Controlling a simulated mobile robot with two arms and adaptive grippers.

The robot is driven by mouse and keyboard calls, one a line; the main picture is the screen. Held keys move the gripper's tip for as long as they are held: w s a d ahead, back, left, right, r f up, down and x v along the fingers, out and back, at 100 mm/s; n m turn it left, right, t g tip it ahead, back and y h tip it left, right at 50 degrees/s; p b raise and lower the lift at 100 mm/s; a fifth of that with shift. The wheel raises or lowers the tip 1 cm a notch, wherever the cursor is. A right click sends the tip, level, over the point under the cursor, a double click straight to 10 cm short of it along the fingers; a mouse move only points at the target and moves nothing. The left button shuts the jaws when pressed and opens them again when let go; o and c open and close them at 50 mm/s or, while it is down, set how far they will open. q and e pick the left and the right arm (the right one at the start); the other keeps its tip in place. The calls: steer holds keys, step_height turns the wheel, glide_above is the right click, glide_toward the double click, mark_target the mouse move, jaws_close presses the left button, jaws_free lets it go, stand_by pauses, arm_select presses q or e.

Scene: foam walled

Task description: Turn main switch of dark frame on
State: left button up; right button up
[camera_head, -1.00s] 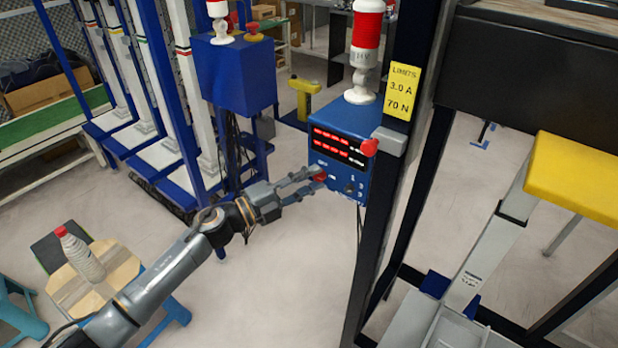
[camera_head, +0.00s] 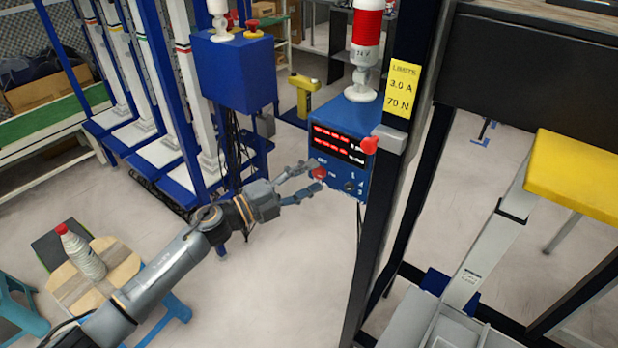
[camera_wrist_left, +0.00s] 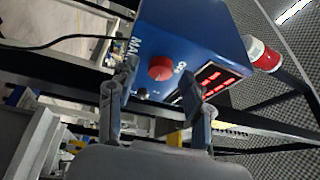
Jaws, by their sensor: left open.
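The blue control box (camera_head: 339,143) is mounted on the dark frame (camera_head: 407,130). Its red main switch (camera_head: 319,173) sits on the lower left of the front face, and its displays (camera_head: 338,144) are lit red. My left gripper (camera_head: 316,178) is open, with its fingertips close to the switch. In the left wrist view the red switch (camera_wrist_left: 161,67) shows between the two spread fingers (camera_wrist_left: 150,85), with box face visible on both sides. I cannot tell whether a fingertip touches the box. My right gripper is not in view.
A red mushroom button (camera_head: 369,145) sticks out at the box's right side. A red and white signal lamp (camera_head: 366,45) stands on the box. A yellow limits sign (camera_head: 403,88) hangs on the post. A second blue box (camera_head: 236,75) stands to the left; open floor lies below.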

arm_select(q)
steer(key=v, duration=1.1)
steer(key=shift+a, duration=0.3)
steer(key=shift+s+f, duration=0.1)
